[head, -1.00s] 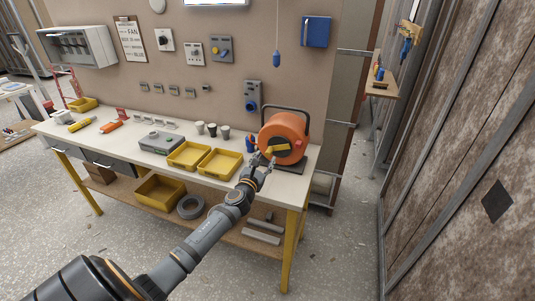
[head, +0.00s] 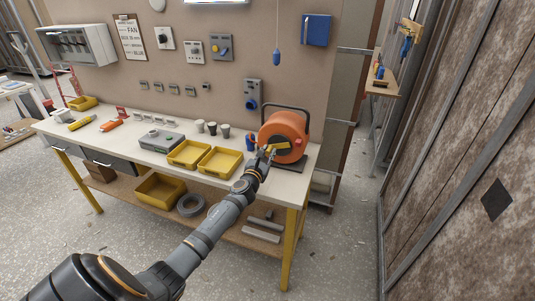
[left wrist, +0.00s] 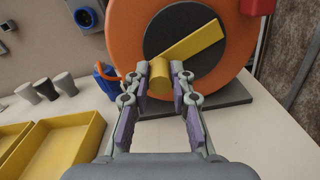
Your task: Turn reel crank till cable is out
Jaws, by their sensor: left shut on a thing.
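An orange cable reel (head: 284,130) with a black frame stands at the right end of the workbench. It also shows in the left wrist view (left wrist: 125,30). Its yellow crank (left wrist: 195,42) crosses the dark hub, with the arm slanting up to the right and the knob (left wrist: 159,76) at the lower left. My left gripper (head: 266,152) is at the reel's front. In the left wrist view its fingers (left wrist: 159,80) are shut on the crank knob, one on each side. An orange cable end (left wrist: 106,72) shows beside a blue part left of the reel. My right gripper is not in view.
Two yellow trays (head: 218,162) stand on the bench left of the reel, with several small cups (head: 212,129) behind them. A grey wall socket box (head: 252,94) is above.

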